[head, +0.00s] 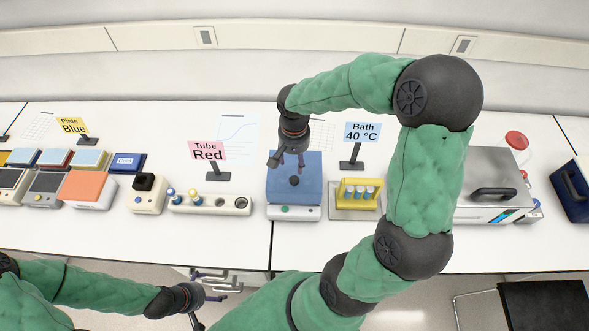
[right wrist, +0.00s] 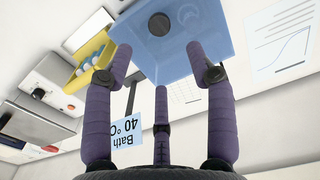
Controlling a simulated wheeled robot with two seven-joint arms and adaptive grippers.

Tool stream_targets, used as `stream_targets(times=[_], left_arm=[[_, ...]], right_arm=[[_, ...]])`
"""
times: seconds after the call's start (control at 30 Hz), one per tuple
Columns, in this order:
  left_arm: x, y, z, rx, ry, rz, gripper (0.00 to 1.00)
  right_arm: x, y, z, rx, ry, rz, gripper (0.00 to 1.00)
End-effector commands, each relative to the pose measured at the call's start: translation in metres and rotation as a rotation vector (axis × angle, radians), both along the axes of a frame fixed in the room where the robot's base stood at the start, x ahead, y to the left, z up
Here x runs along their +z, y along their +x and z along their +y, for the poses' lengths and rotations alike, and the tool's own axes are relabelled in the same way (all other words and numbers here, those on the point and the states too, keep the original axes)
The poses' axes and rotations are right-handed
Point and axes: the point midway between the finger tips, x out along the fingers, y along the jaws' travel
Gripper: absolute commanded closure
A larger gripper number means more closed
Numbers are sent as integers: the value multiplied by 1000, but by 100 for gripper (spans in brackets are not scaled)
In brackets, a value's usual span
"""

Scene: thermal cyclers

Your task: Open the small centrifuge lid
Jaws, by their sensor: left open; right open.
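The small centrifuge is a white box with a blue lid (head: 280,185) and a dark round knob (head: 294,181) on top. It stands near the middle of the bench, and the lid looks shut. My right gripper (head: 290,161) is open above the back part of the lid. In the right wrist view the right gripper's spread fingers (right wrist: 159,66) have nothing between them. The knob (right wrist: 159,24) and blue lid (right wrist: 185,60) lie beyond the fingertips. My left gripper (head: 216,286) is open and empty, low in front of the bench edge.
A yellow tube rack (head: 357,192) stands just right of the centrifuge, with the Bath 40 °C sign (head: 362,132) behind it. A white tube block (head: 210,205) is close on the left, with the Tube Red sign (head: 207,150) behind. A steel-lidded bath (head: 495,180) is further right.

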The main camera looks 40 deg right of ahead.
Motion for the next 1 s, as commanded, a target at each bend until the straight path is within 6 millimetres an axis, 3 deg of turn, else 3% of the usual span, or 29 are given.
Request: stream_targets(times=[0.53,0.7,1.0], left_arm=[[-16,0,0,0,0,0,0],[-18,0,0,0,0,0,0],[-18,0,0,0,0,0,0]], right_arm=[[-88,-1,1,1,3,3,44],[-100,0,1,1,2,1,44],[-102,0,1,1,2,-1,44]])
